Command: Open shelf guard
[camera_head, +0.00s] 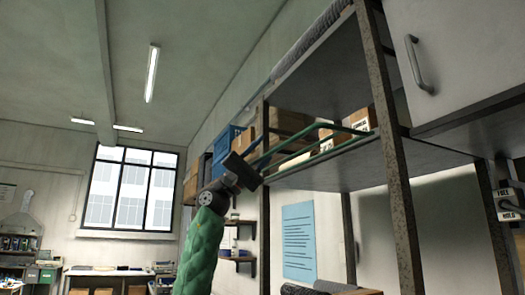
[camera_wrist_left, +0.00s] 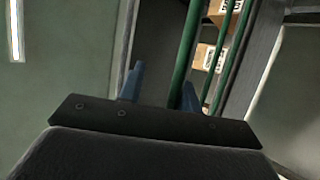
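The shelf guard (camera_head: 318,127) is a frame of green bars along the front of the upper shelf bay, in front of several boxes. In the left wrist view its green bars (camera_wrist_left: 187,50) run up from the gripper. My left gripper (camera_head: 268,153) is raised at the left end of the guard. Its blue fingers (camera_wrist_left: 160,90) stand apart, with the nearest green bar between them, close to the right finger. I cannot tell whether they touch. The gripper is open. My right gripper is not in view.
A speckled upright post (camera_head: 392,150) and a white cabinet with a handle (camera_head: 418,65) are at the right.

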